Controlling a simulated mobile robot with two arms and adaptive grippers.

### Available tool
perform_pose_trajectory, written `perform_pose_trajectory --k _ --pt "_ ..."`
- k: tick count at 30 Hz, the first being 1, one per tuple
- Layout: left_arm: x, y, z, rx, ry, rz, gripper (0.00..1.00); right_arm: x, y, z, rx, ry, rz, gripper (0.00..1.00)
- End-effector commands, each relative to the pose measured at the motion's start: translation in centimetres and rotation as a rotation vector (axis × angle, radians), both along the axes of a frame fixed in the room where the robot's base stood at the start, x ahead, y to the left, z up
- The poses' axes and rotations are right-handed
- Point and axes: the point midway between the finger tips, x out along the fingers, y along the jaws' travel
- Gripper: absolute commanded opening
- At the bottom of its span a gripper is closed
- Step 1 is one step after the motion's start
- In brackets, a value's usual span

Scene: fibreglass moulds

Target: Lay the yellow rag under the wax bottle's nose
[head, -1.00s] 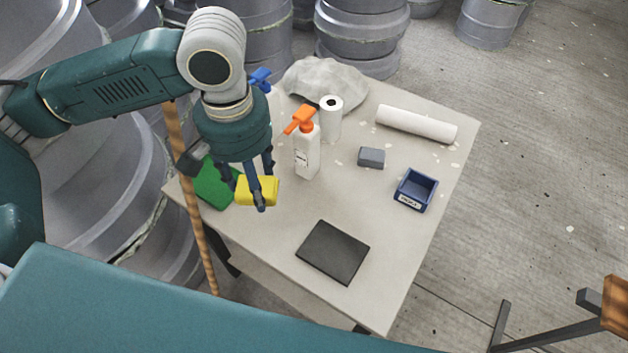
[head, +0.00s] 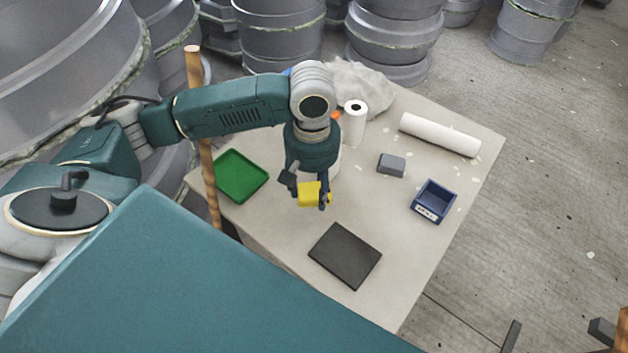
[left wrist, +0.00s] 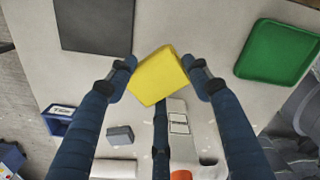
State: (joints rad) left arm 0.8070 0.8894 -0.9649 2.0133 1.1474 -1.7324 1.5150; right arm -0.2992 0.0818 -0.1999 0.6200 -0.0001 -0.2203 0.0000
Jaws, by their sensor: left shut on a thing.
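My left gripper (head: 313,196) is shut on the yellow rag (head: 309,194), a folded block held above the table (head: 400,255). In the left wrist view the rag (left wrist: 158,76) sits between the fingertips of the gripper (left wrist: 160,78). The wax bottle, white with an orange nose, stands behind my gripper and is mostly hidden in the head view; a bit of its orange top (head: 336,115) shows. In the left wrist view its labelled white body (left wrist: 178,120) is partly hidden behind a finger.
A green tray (head: 241,176) lies left of the gripper, a dark flat plate (head: 345,255) in front. A grey block (head: 391,164), blue bin (head: 434,201) and white roll (head: 440,135) lie to the right. A paper roll (head: 354,122) and crumpled grey cloth (head: 365,85) are behind.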

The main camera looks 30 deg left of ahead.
Motion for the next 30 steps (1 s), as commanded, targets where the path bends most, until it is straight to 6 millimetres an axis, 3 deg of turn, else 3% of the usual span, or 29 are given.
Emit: perform_pose_trajectory --k 4,18,30 --pt "-0.1 0.0 -3.5 0.001 0.003 -0.001 0.22 0.1 0.0 0.0 0.000 -0.001 0.000 0.40" --pt "0.0 -0.1 -9.1 -0.001 0.001 -0.003 0.22 0.1 0.3 0.0 0.003 -0.001 -0.001 0.40" --pt "0.0 0.0 -9.8 0.000 0.000 -0.003 0.22 0.0 0.3 0.1 0.003 -0.001 -0.001 0.40"
